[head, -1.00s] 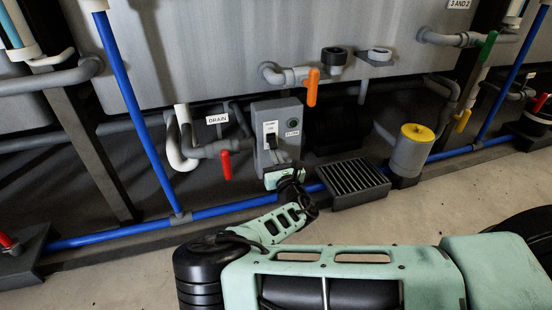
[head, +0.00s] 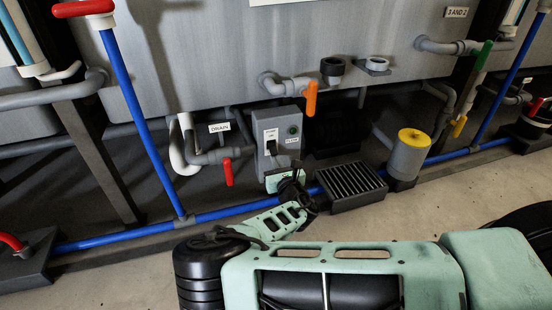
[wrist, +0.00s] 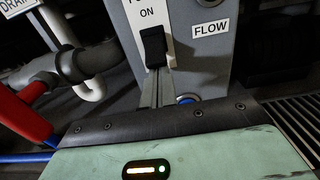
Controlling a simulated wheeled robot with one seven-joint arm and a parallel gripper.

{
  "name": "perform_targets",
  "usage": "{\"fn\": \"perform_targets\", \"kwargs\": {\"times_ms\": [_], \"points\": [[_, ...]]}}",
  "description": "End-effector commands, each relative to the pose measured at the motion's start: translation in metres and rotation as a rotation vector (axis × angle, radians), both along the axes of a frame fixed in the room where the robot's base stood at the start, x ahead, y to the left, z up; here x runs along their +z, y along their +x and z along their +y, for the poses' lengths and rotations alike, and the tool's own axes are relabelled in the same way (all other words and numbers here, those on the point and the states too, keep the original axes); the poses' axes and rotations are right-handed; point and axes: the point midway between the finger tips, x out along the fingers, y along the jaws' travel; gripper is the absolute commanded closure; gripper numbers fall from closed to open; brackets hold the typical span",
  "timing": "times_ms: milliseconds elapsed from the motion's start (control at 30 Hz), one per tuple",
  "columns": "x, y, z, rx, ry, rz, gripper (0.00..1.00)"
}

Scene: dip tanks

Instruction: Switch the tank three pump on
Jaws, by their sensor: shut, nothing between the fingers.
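The grey pump box (head: 287,153) stands below the tank, with a white label plate and a small dark green round lamp (head: 293,130). Its black switch lever (head: 271,147) sits on the plate. In the wrist view the lever (wrist: 152,45) is large, just below the word ON; I cannot tell which way it is set. My gripper (wrist: 159,80) is shut and empty, its narrow fingertips at the lever's lower end. I cannot tell whether they touch it. In the head view my gripper (head: 279,163) is in front of the box's lower part.
A red-handled drain valve (head: 228,172) is left of the box, an orange-handled valve (head: 311,98) above right. A black slatted grate (head: 351,186) and a yellow-topped cylinder (head: 408,155) stand to the right. A blue pipe (head: 225,212) runs low behind my arm.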

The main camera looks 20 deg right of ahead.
Motion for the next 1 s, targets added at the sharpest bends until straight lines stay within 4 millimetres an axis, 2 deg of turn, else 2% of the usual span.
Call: {"fn": "perform_targets", "kwargs": {"times_ms": [33,667,700,1000], "points": [[0.008,0.0,0.0,0.0,0.0,0.017,1.0],[0.039,-0.008,-0.001,-0.001,0.001,0.463,1.0],[0.025,-0.009,0.0,0.0,-0.001,0.457,1.0],[0.027,-0.008,0.0,0.0,0.0,0.452,1.0]]}}
